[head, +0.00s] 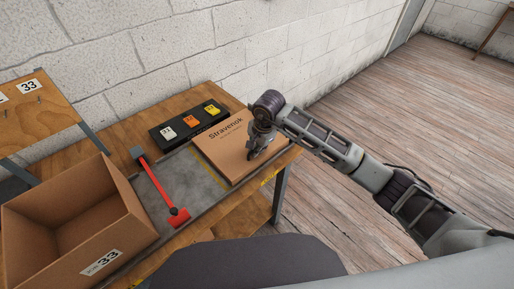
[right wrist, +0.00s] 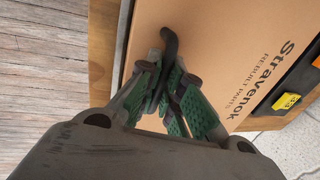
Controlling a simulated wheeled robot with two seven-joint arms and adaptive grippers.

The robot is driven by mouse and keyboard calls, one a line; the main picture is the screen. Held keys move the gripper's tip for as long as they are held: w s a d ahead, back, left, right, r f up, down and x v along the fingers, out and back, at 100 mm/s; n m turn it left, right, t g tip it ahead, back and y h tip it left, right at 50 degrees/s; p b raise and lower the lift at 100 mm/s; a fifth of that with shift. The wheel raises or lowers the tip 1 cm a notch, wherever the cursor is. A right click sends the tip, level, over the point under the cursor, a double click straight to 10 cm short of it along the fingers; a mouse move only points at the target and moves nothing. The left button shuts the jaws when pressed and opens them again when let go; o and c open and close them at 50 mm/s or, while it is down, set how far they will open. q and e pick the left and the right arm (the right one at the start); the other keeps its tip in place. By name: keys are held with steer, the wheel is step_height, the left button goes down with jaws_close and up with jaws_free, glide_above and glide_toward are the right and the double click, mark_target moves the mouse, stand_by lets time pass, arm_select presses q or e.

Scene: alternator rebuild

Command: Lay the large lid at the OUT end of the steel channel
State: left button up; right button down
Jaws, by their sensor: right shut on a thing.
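The large lid (head: 238,143) is a flat brown cardboard panel printed "Stravenok" and "Rebuilt Parts". It lies at the right end of the grey steel channel (head: 187,180), near a yellow line across the channel. My right gripper (head: 255,150) is at the lid's right part. In the right wrist view the green-padded fingers (right wrist: 165,95) are closed together over the lid (right wrist: 225,45), with a dark curved piece at their tips. The exact grip point is partly hidden by the fingers. My left gripper is out of view.
A red bar (head: 162,185) with a grey block lies across the channel. A black holder (head: 180,133) with white, orange and yellow cards sits behind. A shelf (head: 55,122) is at left; a white wall backs the table.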

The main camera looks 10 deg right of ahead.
steer(key=c, duration=1.6)
jaws_free()
steer(key=shift+c, duration=0.2)
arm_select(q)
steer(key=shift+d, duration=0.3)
arm_select(e)
steer(key=shift+o, duration=0.4)
steer(key=shift+v, duration=0.85)
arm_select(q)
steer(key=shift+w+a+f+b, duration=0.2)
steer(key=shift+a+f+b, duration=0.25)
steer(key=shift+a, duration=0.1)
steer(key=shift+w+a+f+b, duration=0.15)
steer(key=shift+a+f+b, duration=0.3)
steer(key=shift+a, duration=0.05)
arm_select(e)
steer(key=v, duration=1)
steer(key=shift+r, duration=0.15)
